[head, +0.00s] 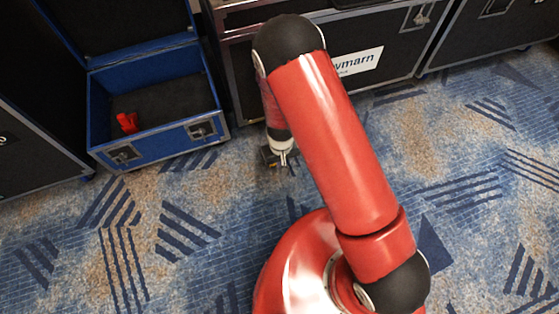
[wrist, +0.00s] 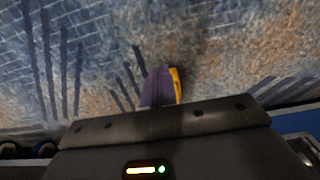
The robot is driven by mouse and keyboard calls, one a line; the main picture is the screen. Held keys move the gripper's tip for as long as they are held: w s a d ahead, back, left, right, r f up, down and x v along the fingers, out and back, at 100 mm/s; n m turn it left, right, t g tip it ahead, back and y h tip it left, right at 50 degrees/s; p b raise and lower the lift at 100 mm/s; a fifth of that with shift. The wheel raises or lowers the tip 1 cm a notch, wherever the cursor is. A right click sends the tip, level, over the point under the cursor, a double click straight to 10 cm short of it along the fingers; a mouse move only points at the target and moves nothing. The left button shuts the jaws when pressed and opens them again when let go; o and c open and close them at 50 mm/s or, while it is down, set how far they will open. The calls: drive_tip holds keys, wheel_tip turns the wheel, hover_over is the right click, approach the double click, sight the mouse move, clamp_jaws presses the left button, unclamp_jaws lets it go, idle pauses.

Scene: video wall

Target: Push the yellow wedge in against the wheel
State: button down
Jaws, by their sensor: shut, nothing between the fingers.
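My gripper (head: 284,159) is low over the carpet in front of the black flight case in the head view. It is shut with nothing between its fingers. In the wrist view a narrow purple-grey shape with a yellow strip (wrist: 178,85) along its right side stands out beyond the dark gripper body; I cannot tell whether the yellow is the wedge.
An open blue case (head: 160,145) with a red item (head: 128,122) inside stands left of my gripper. A black flight case (head: 375,75) with a white label stands behind my arm. Another dark case (head: 30,150) is at far left. Patterned carpet (head: 190,230) in front is clear.

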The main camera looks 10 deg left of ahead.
wheel_tip(320, 180, down, 8)
drive_tip(key=shift+r+b, duration=0.1)
drive_tip(key=shift+b, duration=0.75)
drive_tip(key=w, duration=0.1)
drive_tip(key=w+a, duration=0.1)
drive_tip(key=shift+w+a, duration=0.55)
drive_tip(key=shift+w, duration=0.2)
